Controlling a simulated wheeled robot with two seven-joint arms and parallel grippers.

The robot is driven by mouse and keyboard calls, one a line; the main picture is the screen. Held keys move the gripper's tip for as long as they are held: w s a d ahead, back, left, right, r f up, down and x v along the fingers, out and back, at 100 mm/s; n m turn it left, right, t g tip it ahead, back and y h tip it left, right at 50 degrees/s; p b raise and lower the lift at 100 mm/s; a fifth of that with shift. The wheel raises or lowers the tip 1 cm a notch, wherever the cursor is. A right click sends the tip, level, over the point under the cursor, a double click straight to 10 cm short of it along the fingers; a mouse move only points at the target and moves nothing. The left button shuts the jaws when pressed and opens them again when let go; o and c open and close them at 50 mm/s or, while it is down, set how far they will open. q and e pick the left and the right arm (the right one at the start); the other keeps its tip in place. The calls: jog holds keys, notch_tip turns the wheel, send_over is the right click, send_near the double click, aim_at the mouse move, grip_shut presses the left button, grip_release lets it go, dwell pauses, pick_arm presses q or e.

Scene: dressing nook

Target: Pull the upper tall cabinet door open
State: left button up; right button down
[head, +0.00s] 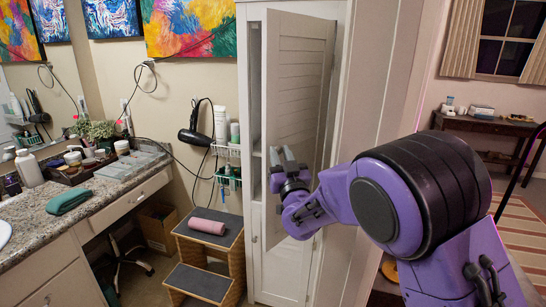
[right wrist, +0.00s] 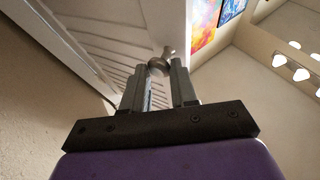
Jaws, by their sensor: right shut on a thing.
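The tall white cabinet (head: 242,120) stands in the middle of the head view. Its upper slatted door (head: 305,85) is ajar, with a gap along its left side that shows the inside and a shelf edge. My right gripper (head: 283,158) is at the lower left part of this door. In the right wrist view, the fingers of my right gripper (right wrist: 160,88) are closed around the round metal knob (right wrist: 158,65) on the door (right wrist: 130,35). The lower door (head: 285,270) looks shut. My left gripper is not in view.
A step stool (head: 205,240) with a pink roll (head: 208,226) on it stands left of the cabinet. A granite counter (head: 90,195) with toiletries is further left. A hair dryer (head: 195,137) hangs on the wall. A desk (head: 485,125) stands far right.

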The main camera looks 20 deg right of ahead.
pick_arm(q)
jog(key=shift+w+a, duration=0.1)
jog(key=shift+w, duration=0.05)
pick_arm(e)
jog(key=shift+d+r+m+h, duration=0.3)
jog(key=shift+d+r+h, duration=0.1)
jog(key=shift+d, duration=0.05)
jog(key=c, duration=1.2)
grip_release()
jog(key=shift+w, duration=0.1)
jog(key=shift+c, duration=0.2)
jog(key=o, duration=0.4)
jog(key=shift+d+f, duration=0.1)
jog(key=shift+d, duration=0.15)
jog(key=shift+c, duration=0.2)
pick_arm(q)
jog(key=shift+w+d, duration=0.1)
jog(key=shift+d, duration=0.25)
pick_arm(e)
jog(key=shift+w+f, duration=0.1)
jog(key=shift+f, duration=0.2)
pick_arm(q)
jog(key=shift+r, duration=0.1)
